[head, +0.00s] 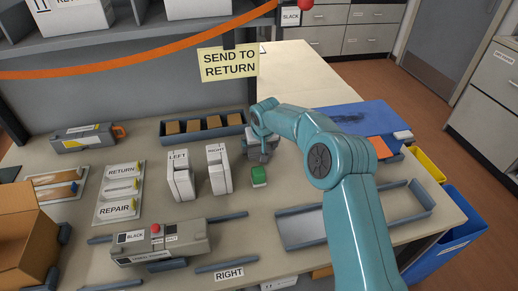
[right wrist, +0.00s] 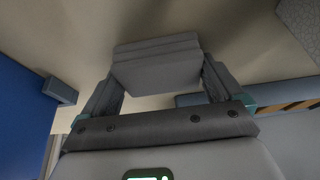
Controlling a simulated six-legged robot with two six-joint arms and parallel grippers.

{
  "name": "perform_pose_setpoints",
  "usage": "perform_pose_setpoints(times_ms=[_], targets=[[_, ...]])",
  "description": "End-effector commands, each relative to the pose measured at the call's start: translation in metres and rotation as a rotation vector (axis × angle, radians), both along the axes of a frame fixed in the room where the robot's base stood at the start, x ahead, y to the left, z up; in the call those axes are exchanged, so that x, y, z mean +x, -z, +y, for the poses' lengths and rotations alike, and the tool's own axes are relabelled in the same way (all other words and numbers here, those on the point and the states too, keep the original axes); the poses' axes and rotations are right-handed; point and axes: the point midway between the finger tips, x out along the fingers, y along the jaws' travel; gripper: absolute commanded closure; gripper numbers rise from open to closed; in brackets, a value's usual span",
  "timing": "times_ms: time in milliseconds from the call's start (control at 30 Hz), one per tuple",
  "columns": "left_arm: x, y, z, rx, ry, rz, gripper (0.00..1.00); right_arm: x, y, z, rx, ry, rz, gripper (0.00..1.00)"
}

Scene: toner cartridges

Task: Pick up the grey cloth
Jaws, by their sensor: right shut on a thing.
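My right gripper (head: 262,140) reaches over the table from the right, beside the long dark tray. It is shut on the grey cloth (right wrist: 156,62), a folded, layered block that sits between the two fingers in the right wrist view. In the head view the grey cloth (head: 259,154) shows just below the fingers, partly hidden by them. I cannot tell whether it touches the table. My left gripper is not in view.
A green block (head: 259,175) lies just in front of the cloth. White LEFT (head: 180,178) and RIGHT (head: 218,170) boxes stand to its left. A tray of brown blocks (head: 203,130) is behind. A blue mat (head: 350,115) lies to the right.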

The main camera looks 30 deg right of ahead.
Motion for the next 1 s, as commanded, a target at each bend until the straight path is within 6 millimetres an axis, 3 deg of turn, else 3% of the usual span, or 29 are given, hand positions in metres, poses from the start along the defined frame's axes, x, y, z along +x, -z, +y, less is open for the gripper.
perform_pose_setpoints(times_ms=[167, 367, 800, 1000], targets=[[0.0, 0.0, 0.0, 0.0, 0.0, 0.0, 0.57, 0.0, -0.006, 0.0, 0.0, 0.0, -0.001, 0.35], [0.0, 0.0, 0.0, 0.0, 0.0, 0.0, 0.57, 0.001, -0.034, 0.0, -0.001, 0.001, -0.004, 0.35], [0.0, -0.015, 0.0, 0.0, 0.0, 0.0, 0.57, 0.001, -0.143, 0.0, -0.001, 0.001, -0.004, 0.35], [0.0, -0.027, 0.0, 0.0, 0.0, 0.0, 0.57, 0.0, -0.18, 0.001, 0.001, 0.001, -0.002, 0.35]])
